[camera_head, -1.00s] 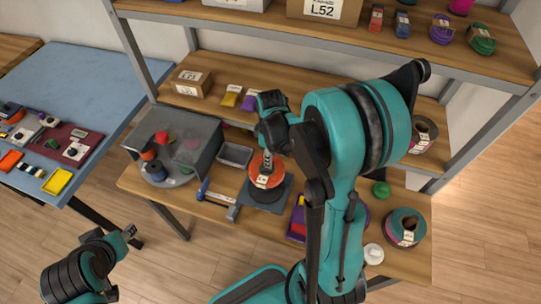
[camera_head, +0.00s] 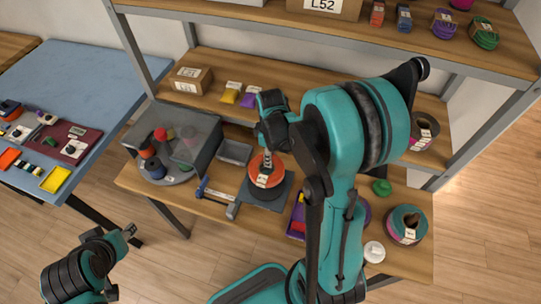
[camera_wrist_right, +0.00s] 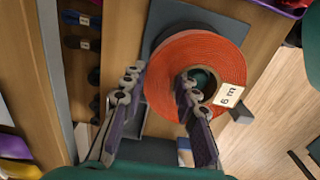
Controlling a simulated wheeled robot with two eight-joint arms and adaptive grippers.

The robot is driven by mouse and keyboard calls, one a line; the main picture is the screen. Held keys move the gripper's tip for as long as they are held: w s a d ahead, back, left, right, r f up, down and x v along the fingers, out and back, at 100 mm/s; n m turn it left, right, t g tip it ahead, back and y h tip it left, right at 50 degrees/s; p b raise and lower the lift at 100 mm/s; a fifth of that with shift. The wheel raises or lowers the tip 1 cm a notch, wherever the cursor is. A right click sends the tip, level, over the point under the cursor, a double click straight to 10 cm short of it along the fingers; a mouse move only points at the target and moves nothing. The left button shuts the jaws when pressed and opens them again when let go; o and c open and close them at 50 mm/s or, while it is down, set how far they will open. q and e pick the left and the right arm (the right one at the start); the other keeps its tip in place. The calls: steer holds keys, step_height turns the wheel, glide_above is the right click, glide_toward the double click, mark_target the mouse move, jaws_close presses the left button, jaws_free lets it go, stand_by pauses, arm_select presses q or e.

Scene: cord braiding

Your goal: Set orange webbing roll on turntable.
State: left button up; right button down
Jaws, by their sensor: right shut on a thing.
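The orange webbing roll (camera_head: 258,174) is at the dark square plate (camera_head: 281,196) in mid-table; I cannot tell if they touch. In the right wrist view the roll (camera_wrist_right: 205,46) bears a "6 m" label. My right gripper (camera_wrist_right: 158,84) is shut on its wall, one finger in the core hole and one outside; in the head view this gripper (camera_head: 266,155) reaches down onto the roll. The grey round turntable (camera_head: 178,180) is at the table's left, partly under a see-through cover, with several rolls on it. My left gripper (camera_head: 129,231) is low at left, away from the table; its fingers are unclear.
A grey tray (camera_head: 235,152) and a blue-handled tool (camera_head: 216,196) lie between turntable and roll. The cover (camera_head: 203,128) walls the turntable's back and right. My right arm hides part of the table.

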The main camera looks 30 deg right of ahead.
steer(key=shift+f+b, duration=2.45)
steer(key=shift+f, duration=0.4)
stand_by(0.6)
steer(key=c, duration=1.1)
jaws_free()
steer(key=shift+c, duration=0.2)
steer(key=shift+o, duration=0.4)
steer(key=shift+d, duration=0.1)
steer(key=shift+c, duration=1.1)
